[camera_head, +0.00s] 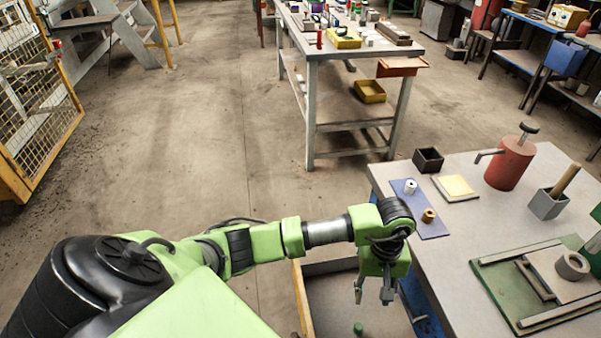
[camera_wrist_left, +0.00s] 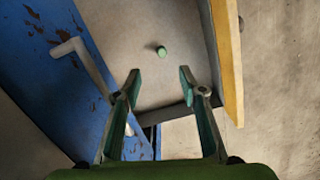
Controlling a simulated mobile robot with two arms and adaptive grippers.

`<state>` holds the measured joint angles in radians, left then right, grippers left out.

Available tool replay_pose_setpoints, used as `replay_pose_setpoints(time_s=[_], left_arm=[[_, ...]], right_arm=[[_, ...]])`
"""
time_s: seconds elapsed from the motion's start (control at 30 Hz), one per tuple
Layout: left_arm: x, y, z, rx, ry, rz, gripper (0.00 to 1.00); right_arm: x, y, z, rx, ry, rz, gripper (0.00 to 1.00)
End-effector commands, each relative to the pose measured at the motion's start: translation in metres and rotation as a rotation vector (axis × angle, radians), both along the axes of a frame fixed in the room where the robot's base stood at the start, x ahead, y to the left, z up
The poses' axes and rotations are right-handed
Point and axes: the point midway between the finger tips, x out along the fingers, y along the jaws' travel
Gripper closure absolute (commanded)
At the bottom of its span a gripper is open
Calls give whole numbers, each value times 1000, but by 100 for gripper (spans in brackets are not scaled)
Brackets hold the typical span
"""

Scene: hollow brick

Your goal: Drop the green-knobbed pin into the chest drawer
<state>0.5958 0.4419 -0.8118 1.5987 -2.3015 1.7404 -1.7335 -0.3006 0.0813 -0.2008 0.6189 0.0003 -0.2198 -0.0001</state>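The chest drawer (camera_head: 302,298) stands pulled out beside the table, with a wooden side and a grey inside. Its yellowish side wall (camera_wrist_left: 228,60) is at the right in the left wrist view. The green knob of the pin (camera_head: 358,328) shows over the drawer's grey floor. In the left wrist view the green-knobbed pin (camera_wrist_left: 161,51) lies beyond the fingertips, apart from them; its shaft is mostly hidden. My left gripper (camera_head: 373,296) points down over the drawer. Its fingers (camera_wrist_left: 159,78) are apart with nothing between them. My right gripper is not in view.
The grey table (camera_head: 450,250) at right holds a red can (camera_head: 511,163), a dark open box (camera_head: 428,160), a blue mat (camera_head: 430,226) and a green board (camera_head: 500,295). A blue chipped panel (camera_wrist_left: 40,70) with a handle is beside the drawer. Open floor lies left.

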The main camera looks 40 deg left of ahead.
Motion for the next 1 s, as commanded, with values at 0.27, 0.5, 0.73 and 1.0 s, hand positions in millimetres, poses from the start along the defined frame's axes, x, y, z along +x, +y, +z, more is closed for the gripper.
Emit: replay_pose_setpoints(time_s=[0.27,0.5,0.73,1.0], left_arm=[[7,5,58,2,-4,0,62],[8,6,78,1,0,1,62],[7,6,80,2,1,1,62],[7,6,80,1,1,1,62]], right_arm=[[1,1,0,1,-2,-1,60],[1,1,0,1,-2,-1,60],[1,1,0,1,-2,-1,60],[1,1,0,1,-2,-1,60]])
